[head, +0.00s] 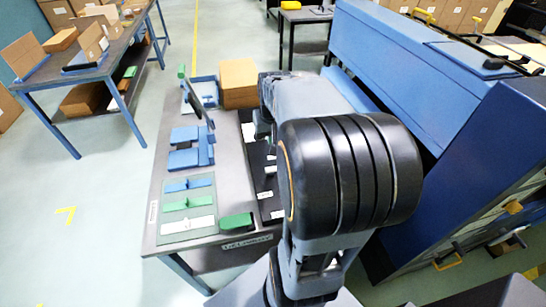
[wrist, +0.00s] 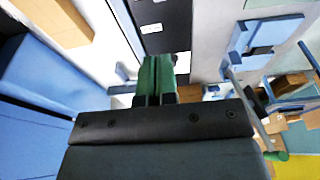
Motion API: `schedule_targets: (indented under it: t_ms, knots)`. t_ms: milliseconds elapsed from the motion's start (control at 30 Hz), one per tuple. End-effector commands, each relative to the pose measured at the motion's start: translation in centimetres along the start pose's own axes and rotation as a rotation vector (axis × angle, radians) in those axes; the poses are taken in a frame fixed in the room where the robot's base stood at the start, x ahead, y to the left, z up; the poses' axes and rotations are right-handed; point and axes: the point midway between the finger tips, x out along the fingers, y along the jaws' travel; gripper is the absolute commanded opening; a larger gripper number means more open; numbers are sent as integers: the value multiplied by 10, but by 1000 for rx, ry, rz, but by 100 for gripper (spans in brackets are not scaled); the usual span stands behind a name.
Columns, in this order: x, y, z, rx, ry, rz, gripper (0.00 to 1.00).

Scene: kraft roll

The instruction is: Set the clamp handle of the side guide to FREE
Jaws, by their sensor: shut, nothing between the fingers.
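My gripper (wrist: 157,75) shows in the wrist view as two green fingers close together, shut and empty. In the head view my own arm hides it. A black plate (wrist: 165,22) with small white labels lies beyond the fingertips in the wrist view. The same dark plate (head: 264,190) shows along the right side of the grey table in the head view, partly covered by my arm. The label words are too small to read. I cannot make out the clamp handle or its setting for certain in either view.
The grey table (head: 158,222) carries a blue fixture (head: 185,158), blue, green and white strips, a green block (head: 236,222) and a cardboard box (head: 238,82). A large blue machine (head: 410,60) stands close on the right. Open floor lies to the left.

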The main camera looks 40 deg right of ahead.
Motion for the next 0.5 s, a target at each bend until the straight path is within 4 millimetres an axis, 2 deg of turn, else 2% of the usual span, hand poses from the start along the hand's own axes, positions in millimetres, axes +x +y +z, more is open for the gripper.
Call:
schedule_targets:
  t_ms: [100, 267, 500]
  knots:
    - [25, 0, 1, -1, -6, -1, 0]
    - [52, 0, 1, 0, -5, 0, 0]
    - [72, 1, 20, 2, -1, 0, 0]
